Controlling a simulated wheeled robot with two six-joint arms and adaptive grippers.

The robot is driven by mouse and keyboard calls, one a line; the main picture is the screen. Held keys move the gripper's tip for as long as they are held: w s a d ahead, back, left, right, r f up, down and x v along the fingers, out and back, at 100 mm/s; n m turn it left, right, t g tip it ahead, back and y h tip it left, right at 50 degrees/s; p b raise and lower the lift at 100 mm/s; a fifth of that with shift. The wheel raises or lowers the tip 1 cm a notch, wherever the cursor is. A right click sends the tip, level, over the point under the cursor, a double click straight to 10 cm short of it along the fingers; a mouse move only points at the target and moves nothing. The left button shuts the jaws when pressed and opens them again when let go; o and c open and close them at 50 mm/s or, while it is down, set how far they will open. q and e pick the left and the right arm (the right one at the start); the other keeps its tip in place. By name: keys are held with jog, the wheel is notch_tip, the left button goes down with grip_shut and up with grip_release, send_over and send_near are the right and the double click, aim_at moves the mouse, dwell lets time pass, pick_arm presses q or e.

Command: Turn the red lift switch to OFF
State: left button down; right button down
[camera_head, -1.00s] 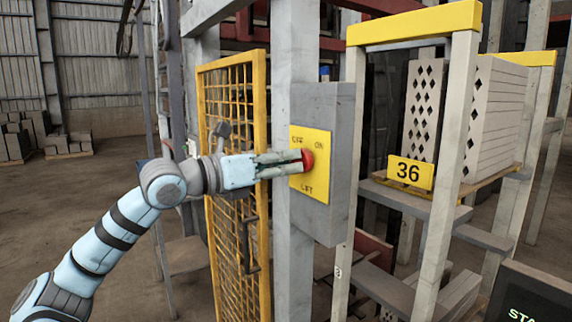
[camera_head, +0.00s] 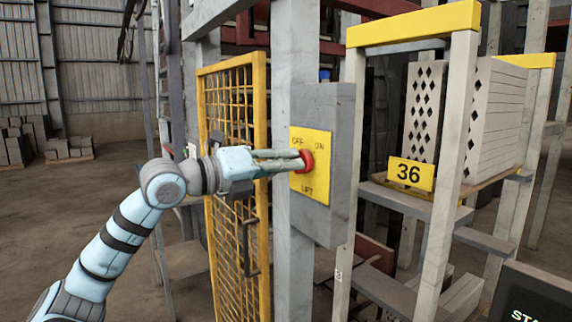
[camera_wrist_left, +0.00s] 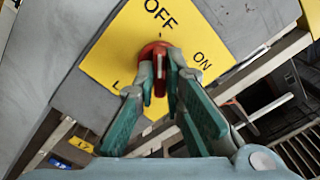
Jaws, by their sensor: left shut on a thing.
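The red lift switch (camera_head: 308,160) is a round knob on a yellow plate (camera_head: 318,188) marked OFF, ON and LIFT. My left gripper (camera_head: 299,160) reaches it from the left, its fingers shut on the knob. In the left wrist view, the fingers (camera_wrist_left: 162,74) lie on both sides of the knob's raised grip, and the red rim (camera_wrist_left: 152,50) shows behind them. A pale line on the grip points up, roughly toward the word OFF; the exact setting is hard to tell. My right gripper is not in view.
The plate is on a grey box (camera_head: 340,130) fixed to a grey post (camera_head: 294,60). A yellow mesh gate (camera_head: 232,100) stands close behind my left arm. At right, a rack (camera_head: 455,120) with a yellow 36 sign (camera_head: 410,173) holds hollow bricks (camera_head: 497,115).

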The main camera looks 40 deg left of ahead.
pick_arm(q)
jog(key=c, duration=1.7)
grip_release()
jog(key=shift+r, duration=0.15)
notch_tip(320, 180, up, 9)
jog(key=shift+d+r, duration=0.1)
jog(key=shift+r, duration=0.3)
